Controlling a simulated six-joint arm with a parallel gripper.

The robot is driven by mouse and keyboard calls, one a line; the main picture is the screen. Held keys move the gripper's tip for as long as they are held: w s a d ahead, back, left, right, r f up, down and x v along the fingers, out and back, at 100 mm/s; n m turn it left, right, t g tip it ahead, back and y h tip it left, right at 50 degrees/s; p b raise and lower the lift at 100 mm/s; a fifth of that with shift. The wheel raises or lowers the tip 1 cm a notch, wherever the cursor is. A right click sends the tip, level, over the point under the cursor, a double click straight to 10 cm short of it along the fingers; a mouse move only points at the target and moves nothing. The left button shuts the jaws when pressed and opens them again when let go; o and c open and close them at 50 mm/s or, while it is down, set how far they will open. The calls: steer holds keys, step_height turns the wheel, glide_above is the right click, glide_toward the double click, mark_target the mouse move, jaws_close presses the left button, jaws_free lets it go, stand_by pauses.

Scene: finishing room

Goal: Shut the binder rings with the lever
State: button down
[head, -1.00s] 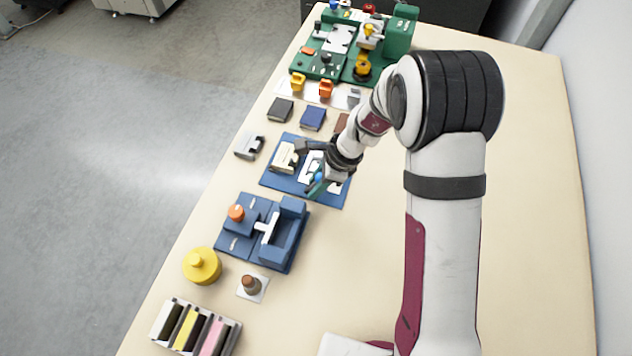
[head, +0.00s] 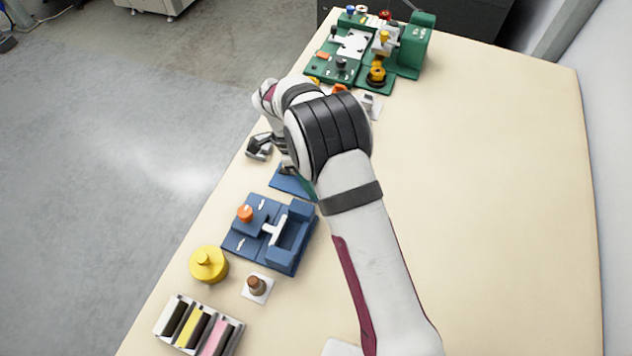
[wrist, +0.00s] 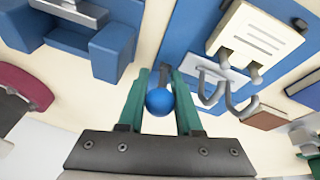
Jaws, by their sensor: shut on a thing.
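In the wrist view a blue ball knob (wrist: 159,102) sits between the green fingers of my gripper (wrist: 160,84), which are shut on it. A dark lever shaft (wrist: 165,72) runs from the knob toward the blue base (wrist: 188,30). Right of it, curved metal rings (wrist: 236,104) stand out beside a pale plate (wrist: 208,70), below a cream block (wrist: 256,40). I cannot tell whether the ring ends meet.
A second blue fixture (head: 262,238) with an orange knob stands nearer. A yellow round pot (head: 208,265), a small stamp (head: 257,286) and a rack of coloured strips (head: 180,342) lie closer still. A green fixture (head: 345,70) stands at the far end. The table's right side is clear.

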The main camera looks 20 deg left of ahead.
steer(key=shift+a+f+h, duration=0.15)
steer(key=shift+a+h, duration=0.1)
steer(key=shift+h, duration=0.55)
steer(key=c, duration=0.6)
jaws_free()
steer(key=shift+v, duration=6.05)
